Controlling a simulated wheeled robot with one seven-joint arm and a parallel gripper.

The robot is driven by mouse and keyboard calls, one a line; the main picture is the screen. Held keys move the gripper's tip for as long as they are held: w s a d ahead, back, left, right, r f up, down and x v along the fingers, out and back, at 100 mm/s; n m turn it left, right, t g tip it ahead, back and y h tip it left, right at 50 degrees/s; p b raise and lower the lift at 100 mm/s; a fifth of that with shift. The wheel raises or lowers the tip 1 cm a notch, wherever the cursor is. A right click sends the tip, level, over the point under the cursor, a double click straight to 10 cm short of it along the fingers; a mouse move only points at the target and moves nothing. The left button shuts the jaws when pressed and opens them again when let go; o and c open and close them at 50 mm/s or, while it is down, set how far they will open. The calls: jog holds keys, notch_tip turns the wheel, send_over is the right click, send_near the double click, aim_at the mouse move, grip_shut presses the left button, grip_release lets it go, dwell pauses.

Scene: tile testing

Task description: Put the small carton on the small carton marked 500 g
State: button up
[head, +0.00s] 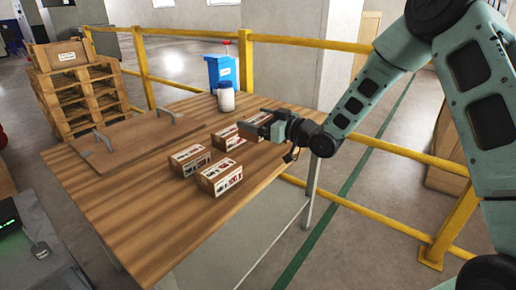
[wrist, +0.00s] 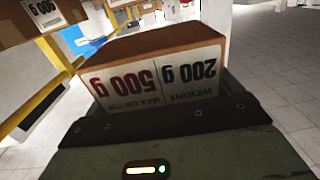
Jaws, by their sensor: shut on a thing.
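My gripper (head: 266,122) is shut on a small brown carton (head: 248,132) near the table's far right edge. The held carton fills the middle of the wrist view (wrist: 160,72), between the fingers, with upside-down print reading 200 g and 500 g. In the head view, a second carton (head: 227,139) stands just left of it; I cannot tell whether they touch. Two more small cartons stand nearer, one on the left (head: 190,160) and one on the right (head: 219,178). Their weight marks are too small to read in the head view.
A wooden board with handles (head: 120,142) lies at the table's left. A white jar (head: 226,100) stands behind the cartons, and a blue bin (head: 220,70) is beyond. Yellow rails (head: 310,42) run behind the table (head: 150,225). The table's front is clear.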

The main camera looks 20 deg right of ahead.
notch_tip(320, 180, down, 7)
jog(key=shift+f+b, duration=0.1)
jog(key=shift+b, duration=0.5)
jog(key=shift+f, duration=0.1)
jog(key=shift+f, duration=0.15)
jog(key=o, duration=0.8)
